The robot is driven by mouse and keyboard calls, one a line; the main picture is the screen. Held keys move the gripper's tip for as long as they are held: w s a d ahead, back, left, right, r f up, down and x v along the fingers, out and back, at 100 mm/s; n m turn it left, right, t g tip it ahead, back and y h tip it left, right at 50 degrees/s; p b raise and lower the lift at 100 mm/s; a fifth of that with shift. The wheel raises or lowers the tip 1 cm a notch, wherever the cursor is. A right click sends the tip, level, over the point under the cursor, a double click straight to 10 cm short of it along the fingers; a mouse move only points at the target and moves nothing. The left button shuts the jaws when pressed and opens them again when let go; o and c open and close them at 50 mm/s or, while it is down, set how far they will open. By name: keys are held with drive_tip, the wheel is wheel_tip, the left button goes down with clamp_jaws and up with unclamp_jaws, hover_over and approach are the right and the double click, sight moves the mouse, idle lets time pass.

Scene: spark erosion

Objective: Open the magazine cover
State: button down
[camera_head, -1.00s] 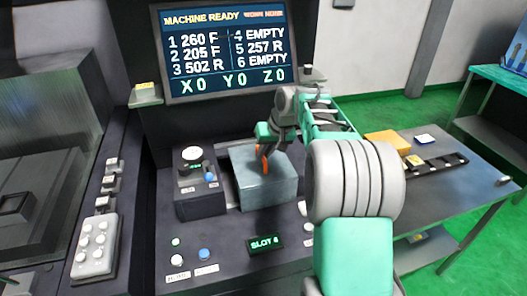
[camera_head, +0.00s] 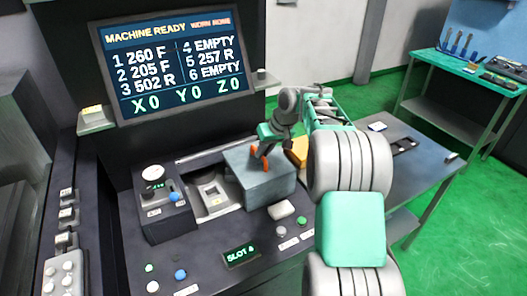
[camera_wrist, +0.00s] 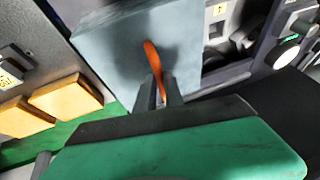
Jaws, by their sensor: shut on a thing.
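The magazine cover (camera_head: 262,186) is a grey-blue box on the machine's console, with an orange handle (camera_head: 259,163) on it. The cover stands at the right of a long opening (camera_head: 225,202), which shows uncovered on its left with a light grey piece inside. My gripper (camera_head: 266,148) is at the handle from above and behind. In the wrist view my gripper's fingers (camera_wrist: 160,92) are closed around the orange handle (camera_wrist: 153,57), against the cover's grey face (camera_wrist: 115,50). The cover hides the right part of the opening.
The screen (camera_head: 180,55) rises behind. A side table (camera_head: 425,165) is at the right, with a yellow-orange block (camera_head: 298,151) near the cover. A small slot display (camera_head: 241,256) is in front.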

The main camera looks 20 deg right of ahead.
drive_tip(key=c, duration=1.5)
unclamp_jaws()
drive_tip(key=shift+o, duration=0.2)
drive_tip(key=v, duration=0.8)
drive_tip(key=shift+f, duration=0.1)
drive_tip(key=s+a+r, duration=0.3)
drive_tip(key=s+a, duration=0.6)
drive_tip(key=a, duration=0.1)
drive_tip(key=s+a+f+h, duration=0.1)
drive_tip(key=s+f, duration=0.2)
drive_tip(key=s, duration=0.5)
drive_tip(key=s+a+f+m+h, duration=0.1)
drive_tip(key=s+f, duration=0.3)
drive_tip(key=s, duration=0.5)
drive_tip(key=shift+a+h, duration=0.3)
drive_tip(key=shift+a, duration=0.3)
